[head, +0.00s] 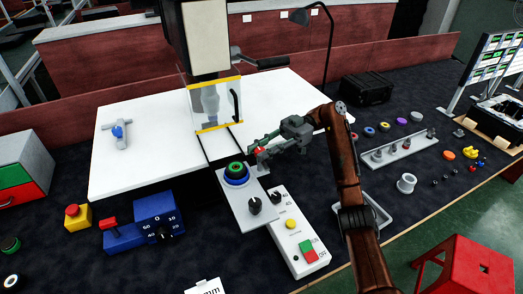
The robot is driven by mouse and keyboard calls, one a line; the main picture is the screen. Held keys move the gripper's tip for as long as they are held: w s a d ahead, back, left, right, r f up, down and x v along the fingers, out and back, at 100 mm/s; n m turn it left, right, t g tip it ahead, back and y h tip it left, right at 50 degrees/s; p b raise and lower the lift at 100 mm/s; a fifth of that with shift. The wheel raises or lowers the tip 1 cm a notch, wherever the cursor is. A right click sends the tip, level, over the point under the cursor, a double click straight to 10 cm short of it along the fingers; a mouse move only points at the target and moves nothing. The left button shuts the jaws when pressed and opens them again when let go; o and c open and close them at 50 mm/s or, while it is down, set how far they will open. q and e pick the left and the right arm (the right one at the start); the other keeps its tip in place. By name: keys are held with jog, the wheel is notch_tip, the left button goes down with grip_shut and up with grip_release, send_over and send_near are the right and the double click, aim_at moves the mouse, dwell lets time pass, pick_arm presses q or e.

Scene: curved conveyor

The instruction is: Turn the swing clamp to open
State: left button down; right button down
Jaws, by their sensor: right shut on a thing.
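My right gripper (256,148) reaches in from the right and is shut on a small red-tipped part, which looks like the swing clamp (260,150). The fingers hide most of the clamp, so its turn angle cannot be told. Just left of it, a green ring (236,169) with a dark centre sits on a blue ring (236,181) on a grey fixture plate (233,206). A black knob (254,204) stands on the plate's front part. My left gripper is not in view.
A control box (296,236) with buttons lies right of the plate. A machine with a clear yellow-edged guard (216,108) stands behind. A blue dial box (158,217), a red button box (77,216) and a parts rail (399,149) flank the area.

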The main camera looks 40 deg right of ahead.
jog(key=shift+f, duration=0.15)
jog(key=c, duration=1.6)
grip_release()
jog(key=shift+d, duration=0.1)
jog(key=shift+w+d, duration=0.1)
jog(key=shift+d, duration=3.55)
